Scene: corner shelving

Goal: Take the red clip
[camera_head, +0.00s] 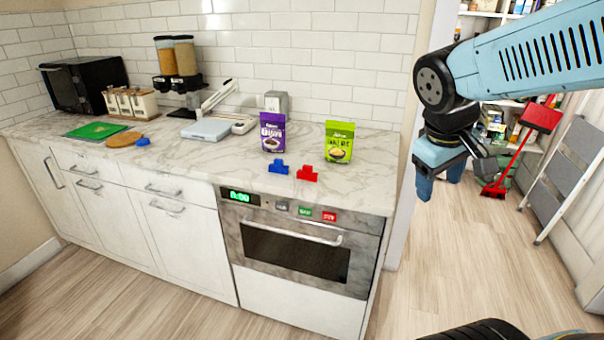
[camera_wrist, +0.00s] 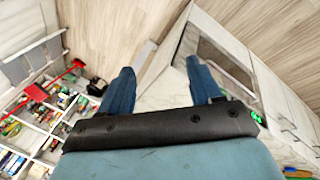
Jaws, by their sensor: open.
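The red clip (camera_head: 307,173) lies on the marble counter (camera_head: 230,165) near its front edge, above the oven. A blue clip (camera_head: 278,167) lies just to its left, apart from it. My gripper (camera_head: 440,184) hangs in the air to the right of the counter, well away from the red clip. In the wrist view my gripper's two blue fingers (camera_wrist: 162,88) are spread apart with nothing between them. The red clip cannot be made out in the wrist view.
A purple bag (camera_head: 272,133) and a green bag (camera_head: 339,142) stand upright behind the clips. A scale (camera_head: 206,130) stands farther left. A red dustpan (camera_head: 540,118) and a grey step ladder (camera_head: 572,165) are at the right. The floor before the oven is clear.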

